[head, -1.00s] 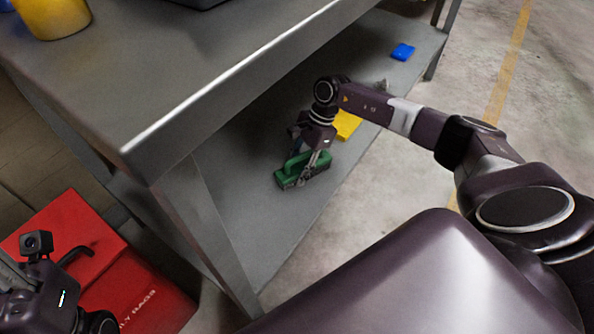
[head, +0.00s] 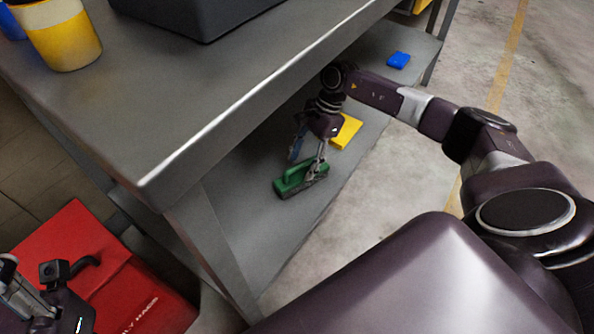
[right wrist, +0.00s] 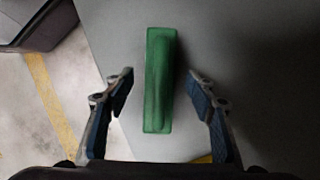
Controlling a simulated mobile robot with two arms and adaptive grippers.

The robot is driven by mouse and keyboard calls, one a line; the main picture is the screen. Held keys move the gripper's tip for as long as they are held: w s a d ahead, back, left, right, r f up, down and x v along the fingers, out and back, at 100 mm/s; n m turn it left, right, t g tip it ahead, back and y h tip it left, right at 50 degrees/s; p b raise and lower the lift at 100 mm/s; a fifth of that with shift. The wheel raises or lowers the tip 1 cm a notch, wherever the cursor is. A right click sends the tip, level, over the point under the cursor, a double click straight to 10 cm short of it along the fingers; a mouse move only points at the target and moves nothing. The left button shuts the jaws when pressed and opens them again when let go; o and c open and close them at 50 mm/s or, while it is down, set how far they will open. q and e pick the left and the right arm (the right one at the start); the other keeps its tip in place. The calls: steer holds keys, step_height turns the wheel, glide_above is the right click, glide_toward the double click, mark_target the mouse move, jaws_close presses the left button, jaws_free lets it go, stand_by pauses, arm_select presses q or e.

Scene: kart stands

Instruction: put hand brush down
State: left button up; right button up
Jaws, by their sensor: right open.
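The green hand brush (head: 297,179) lies on the lower grey shelf (head: 268,237) of the metal table, near the shelf's front edge. My right gripper (head: 308,157) is just above and behind it, with its fingers spread. In the right wrist view the brush (right wrist: 159,80) shows between the two open fingers (right wrist: 160,88), with a gap on each side. Its bristles cannot be made out there. Part of my left gripper (head: 45,300) shows at the lower left, over the red box; its fingertips are not clear.
A yellow flat item (head: 346,131) lies on the shelf beside my right gripper, and a blue one (head: 398,60) farther back. The tabletop (head: 150,100) overhangs the shelf and holds a yellow cup (head: 65,40) and a dark bin (head: 195,18). A red box (head: 85,255) stands lower left.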

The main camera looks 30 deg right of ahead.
steer(key=p+v, duration=0.1)
steer(key=v, duration=0.4)
steer(key=shift+d+r, duration=0.1)
steer(key=shift+r, duration=0.15)
